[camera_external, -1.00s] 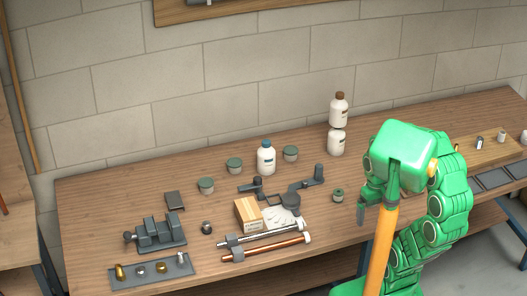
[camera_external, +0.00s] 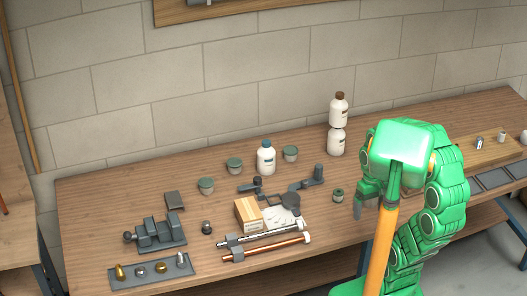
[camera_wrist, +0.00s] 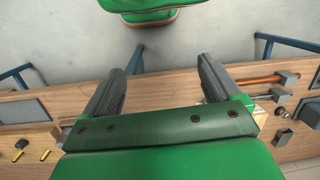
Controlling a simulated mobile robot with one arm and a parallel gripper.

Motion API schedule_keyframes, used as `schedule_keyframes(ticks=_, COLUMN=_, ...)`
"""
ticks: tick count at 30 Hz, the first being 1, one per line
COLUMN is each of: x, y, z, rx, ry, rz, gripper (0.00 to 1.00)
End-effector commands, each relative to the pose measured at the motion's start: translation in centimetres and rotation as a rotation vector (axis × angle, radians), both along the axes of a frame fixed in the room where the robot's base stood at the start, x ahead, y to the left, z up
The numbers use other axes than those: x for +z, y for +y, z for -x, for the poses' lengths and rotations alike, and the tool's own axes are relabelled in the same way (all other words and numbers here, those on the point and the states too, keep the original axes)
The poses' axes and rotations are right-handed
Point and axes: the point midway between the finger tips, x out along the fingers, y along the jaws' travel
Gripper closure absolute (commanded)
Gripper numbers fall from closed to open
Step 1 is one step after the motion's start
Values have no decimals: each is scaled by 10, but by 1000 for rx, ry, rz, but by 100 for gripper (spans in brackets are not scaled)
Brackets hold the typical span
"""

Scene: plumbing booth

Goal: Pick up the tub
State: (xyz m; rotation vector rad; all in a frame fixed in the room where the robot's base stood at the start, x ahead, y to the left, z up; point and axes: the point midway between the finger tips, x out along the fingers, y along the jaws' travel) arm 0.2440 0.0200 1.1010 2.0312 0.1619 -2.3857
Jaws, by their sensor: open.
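Three squat grey-green lidded tubs stand on the bench in the external view: a left tub (camera_external: 206,186), a middle tub (camera_external: 235,165) and a right tub (camera_external: 290,153). A smaller dark green container (camera_external: 338,195) stands nearer my gripper. I cannot tell which one is meant. My gripper (camera_external: 361,206) is over the right part of the bench, to the right of the tubs and apart from them. In the wrist view, my gripper (camera_wrist: 160,85) has its two dark fingers wide apart with nothing between them. No tub can be made out there.
A white bottle (camera_external: 266,158) stands between the middle and right tubs. Two stacked bottles (camera_external: 337,140) stand at the back. A cardboard box (camera_external: 248,213), pipes (camera_external: 265,248) and a vise (camera_external: 157,234) occupy the front. The wooden bench (camera_external: 90,205) is bare at its left end.

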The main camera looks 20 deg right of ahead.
Motion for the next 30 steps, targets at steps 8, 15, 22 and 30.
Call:
schedule_keyframes(ticks=8, x=19, y=-19, z=-71, rx=45, ry=-43, rz=52, gripper=9)
schedule_keyframes(ticks=15, x=25, y=-13, z=-129, rx=132, ry=-65, rz=26, gripper=9)
schedule_keyframes(ticks=22, x=27, y=-8, z=-186, rx=213, ry=-87, rz=5, gripper=9)
schedule_keyframes(ticks=30, x=23, y=-4, z=-254, rx=308, ry=-115, rz=-18, gripper=9)
